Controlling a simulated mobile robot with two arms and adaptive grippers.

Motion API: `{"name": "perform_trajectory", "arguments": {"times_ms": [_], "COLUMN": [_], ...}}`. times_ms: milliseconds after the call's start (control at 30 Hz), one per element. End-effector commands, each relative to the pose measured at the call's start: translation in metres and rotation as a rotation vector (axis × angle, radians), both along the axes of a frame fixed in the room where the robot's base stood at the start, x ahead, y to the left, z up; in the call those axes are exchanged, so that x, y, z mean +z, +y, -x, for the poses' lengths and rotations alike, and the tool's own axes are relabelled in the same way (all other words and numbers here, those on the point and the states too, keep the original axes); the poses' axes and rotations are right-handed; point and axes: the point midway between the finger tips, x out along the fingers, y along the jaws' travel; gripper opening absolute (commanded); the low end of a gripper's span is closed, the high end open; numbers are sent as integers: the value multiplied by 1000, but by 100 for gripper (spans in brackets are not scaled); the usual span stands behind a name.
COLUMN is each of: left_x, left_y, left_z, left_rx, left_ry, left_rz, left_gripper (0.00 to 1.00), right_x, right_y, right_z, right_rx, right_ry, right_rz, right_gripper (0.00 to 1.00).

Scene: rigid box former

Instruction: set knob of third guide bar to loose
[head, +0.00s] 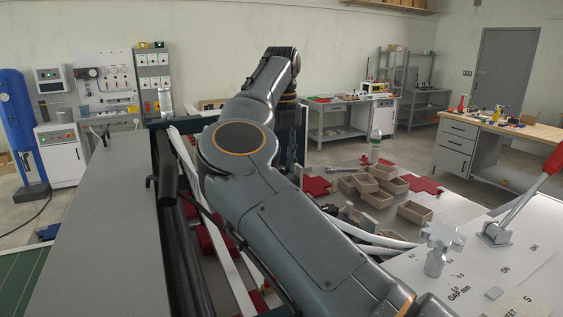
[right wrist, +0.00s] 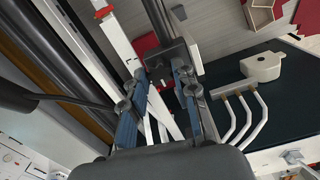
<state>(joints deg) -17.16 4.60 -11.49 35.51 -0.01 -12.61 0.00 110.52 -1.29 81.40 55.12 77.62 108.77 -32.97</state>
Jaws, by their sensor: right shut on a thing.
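My right arm crosses the middle of the head view and hides much of the box former's guide area; its gripper tips are hidden there. In the right wrist view my right gripper (right wrist: 160,76) has its two blue-padded fingers closed on a dark block-like part (right wrist: 168,58), which I take to be the knob. A dark bar runs up from it. The knob's setting cannot be read. Pale guide rails (head: 238,270) with red parts lie below the arm in the head view; which is the third bar is unclear. My left gripper is not in view.
A white panel with a pale star knob (head: 440,246) and red-handled lever (head: 522,203) stands at the right. Several small tan boxes (head: 414,212) and red flat pieces lie behind it. A grey flat surface (head: 100,235) lies at left. A dark rail (head: 167,175) borders it.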

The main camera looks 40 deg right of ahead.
Motion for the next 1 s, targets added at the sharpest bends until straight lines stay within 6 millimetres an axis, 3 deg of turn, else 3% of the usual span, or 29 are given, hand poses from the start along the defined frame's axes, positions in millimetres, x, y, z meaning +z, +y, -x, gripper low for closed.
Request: {"name": "perform_trajectory", "arguments": {"times_ms": [33, 133, 567, 1000], "left_x": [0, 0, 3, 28], "left_y": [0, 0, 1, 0], "left_z": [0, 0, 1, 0], "left_rx": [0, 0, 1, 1], "left_ry": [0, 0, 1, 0], "left_rz": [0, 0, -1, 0], "left_gripper": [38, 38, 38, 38], "right_x": [0, 0, 1, 3], "right_y": [0, 0, 0, 0], "right_z": [0, 0, 0, 0], "right_rx": [1, 1, -53, -575], "right_ry": [-1, -1, 0, 1], "right_rz": [0, 0, 0, 1], "right_gripper": [33, 52, 52, 52]}}
